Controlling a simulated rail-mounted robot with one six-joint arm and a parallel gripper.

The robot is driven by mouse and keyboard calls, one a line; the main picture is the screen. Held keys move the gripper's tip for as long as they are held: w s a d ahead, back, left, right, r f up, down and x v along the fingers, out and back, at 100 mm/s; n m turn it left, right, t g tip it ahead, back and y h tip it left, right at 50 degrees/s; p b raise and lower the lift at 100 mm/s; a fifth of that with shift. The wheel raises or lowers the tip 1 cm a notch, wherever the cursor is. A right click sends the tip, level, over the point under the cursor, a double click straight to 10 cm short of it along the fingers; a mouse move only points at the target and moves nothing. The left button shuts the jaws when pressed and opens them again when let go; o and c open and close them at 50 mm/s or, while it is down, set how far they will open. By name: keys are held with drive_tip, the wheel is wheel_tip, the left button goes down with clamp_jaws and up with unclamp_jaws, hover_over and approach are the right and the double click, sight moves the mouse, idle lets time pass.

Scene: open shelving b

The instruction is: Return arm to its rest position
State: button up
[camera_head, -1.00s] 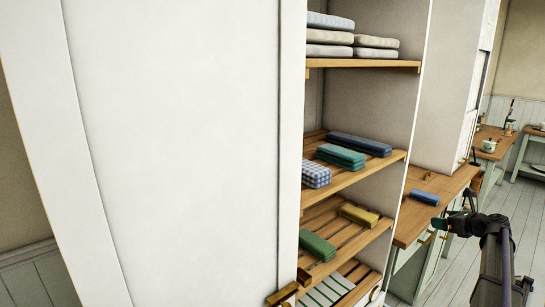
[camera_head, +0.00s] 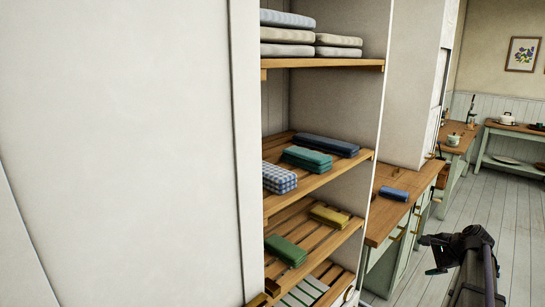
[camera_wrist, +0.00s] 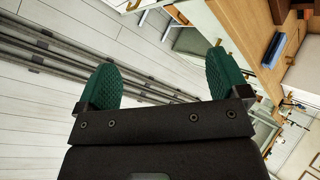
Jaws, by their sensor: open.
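My gripper (camera_head: 436,256) is at the lower right of the head view, over the floor and in front of the wooden counter. In the wrist view my gripper (camera_wrist: 162,85) shows two green ribbed fingers set wide apart with nothing between them. A folded blue cloth (camera_head: 394,194) lies on the counter (camera_head: 380,231), apart from the gripper. The same blue cloth (camera_wrist: 273,50) shows at the upper right of the wrist view.
An open shelf unit (camera_head: 325,178) holds several folded cloths: blue, teal, checked, yellow and green. A large white panel (camera_head: 115,150) fills the left. Pale floor (camera_head: 510,210) is clear at right. Dark rails (camera_wrist: 85,58) run along the floor.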

drive_tip(key=s+a+f+n+g+h, duration=0.1)
drive_tip(key=s+a+n, duration=0.4)
drive_tip(key=a, duration=0.6)
drive_tip(key=s+a+f+n+g+h, duration=0.1)
drive_tip(key=s+a+n+g, duration=0.2)
drive_tip(key=s+a+n, duration=0.3)
drive_tip(key=s+a+f+n+g+h, duration=0.2)
drive_tip(key=s+a+n, duration=0.4)
drive_tip(key=a, duration=1.2)
drive_tip(key=s, duration=0.4)
drive_tip(key=shift+s+a+g, duration=0.25)
drive_tip(key=shift+s+g, duration=0.1)
drive_tip(key=shift+g, duration=0.05)
